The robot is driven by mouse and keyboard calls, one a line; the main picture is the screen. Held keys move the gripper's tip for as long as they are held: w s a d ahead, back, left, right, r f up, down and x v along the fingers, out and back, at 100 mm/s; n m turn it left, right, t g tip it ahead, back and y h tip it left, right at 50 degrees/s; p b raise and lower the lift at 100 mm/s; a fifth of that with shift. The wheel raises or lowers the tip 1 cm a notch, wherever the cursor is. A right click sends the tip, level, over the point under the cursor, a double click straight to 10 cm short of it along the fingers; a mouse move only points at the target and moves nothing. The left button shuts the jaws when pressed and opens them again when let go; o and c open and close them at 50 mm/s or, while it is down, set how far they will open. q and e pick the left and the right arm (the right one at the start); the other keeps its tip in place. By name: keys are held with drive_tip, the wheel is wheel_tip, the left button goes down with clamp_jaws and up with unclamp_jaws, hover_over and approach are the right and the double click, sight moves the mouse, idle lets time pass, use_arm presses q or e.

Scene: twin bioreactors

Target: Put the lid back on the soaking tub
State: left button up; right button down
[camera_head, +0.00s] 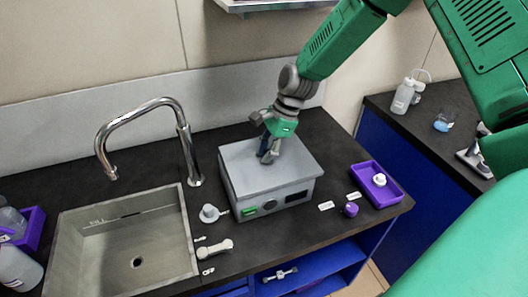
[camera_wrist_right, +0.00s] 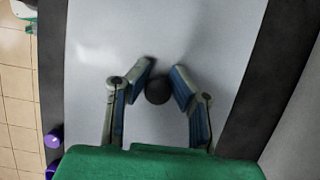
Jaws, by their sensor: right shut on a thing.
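The soaking tub (camera_head: 290,195) is a grey box with a green display and a dark knob on its front, standing on the black counter right of the sink. Its flat grey lid (camera_head: 300,165) lies over the top, looking level and lined up with the box; I cannot tell whether a thin gap is left. My right gripper (camera_head: 268,157) points down at the lid's middle. My left gripper is out of view.
The sink (camera_head: 165,225) and tall tap (camera_head: 187,150) are on the left. A small grey-white pot (camera_head: 209,214) and a pale tool (camera_head: 215,248) lie before the tub. A purple tray (camera_head: 378,195) and purple cap (camera_head: 350,210) are to its right. A wall shelf (camera_head: 265,5) hangs above.

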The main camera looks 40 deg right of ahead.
drive_tip(key=shift+d+f, duration=0.1)
drive_tip(key=shift+d, duration=0.4)
drive_tip(key=shift+d+f, duration=0.1)
drive_tip(key=shift+d, duration=0.2)
drive_tip(key=shift+a, duration=0.65)
drive_tip(key=shift+a+r+p, duration=0.3)
drive_tip(key=shift+a+p, duration=0.05)
drive_tip(key=shift+a, duration=0.5)
drive_tip(key=shift+d+f, duration=0.1)
drive_tip(key=shift+d, duration=0.45)
drive_tip(key=shift+d+f, duration=0.1)
drive_tip(key=shift+d, duration=0.3)
drive_tip(key=shift+a+r+p, duration=0.2)
drive_tip(key=shift+a+p, duration=0.1)
drive_tip(key=shift+a, duration=0.35)
drive_tip(key=shift+w+a, duration=0.1)
drive_tip(key=shift+a, duration=0.1)
drive_tip(key=shift+d+f, duration=0.1)
drive_tip(key=shift+d, duration=0.3)
drive_tip(key=shift+d+f, duration=0.25)
drive_tip(key=shift+d, duration=0.05)
drive_tip(key=shift+a+r, duration=0.15)
drive_tip(key=shift+a, duration=0.5)
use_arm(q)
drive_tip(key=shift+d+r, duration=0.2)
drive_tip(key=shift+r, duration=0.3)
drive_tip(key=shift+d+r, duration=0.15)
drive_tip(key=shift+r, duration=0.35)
